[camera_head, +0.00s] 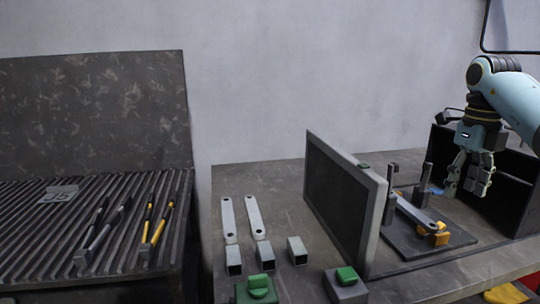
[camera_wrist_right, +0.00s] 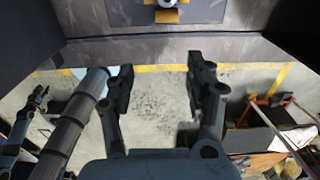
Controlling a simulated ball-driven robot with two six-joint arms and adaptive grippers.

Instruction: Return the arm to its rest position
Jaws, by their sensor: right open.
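My right gripper (camera_head: 469,185) is open and empty in the head view, fingers pointing down above the table, beside the fixture board at the right. Its two fingers also show apart in the right wrist view (camera_wrist_right: 160,75), with nothing between them. A light grey bracket bar (camera_head: 415,214) lies across the dark fixture board (camera_head: 458,238), with yellow clamp pieces (camera_head: 434,234) at its near end. My left gripper is not in view.
A framed dark panel (camera_head: 340,200) stands upright left of the fixture. A dark open box (camera_head: 495,185) stands at the right, close to my right gripper. Two flat bars (camera_head: 255,217), several square tube pieces (camera_head: 297,251) and green-topped blocks (camera_head: 347,285) lie left of the panel.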

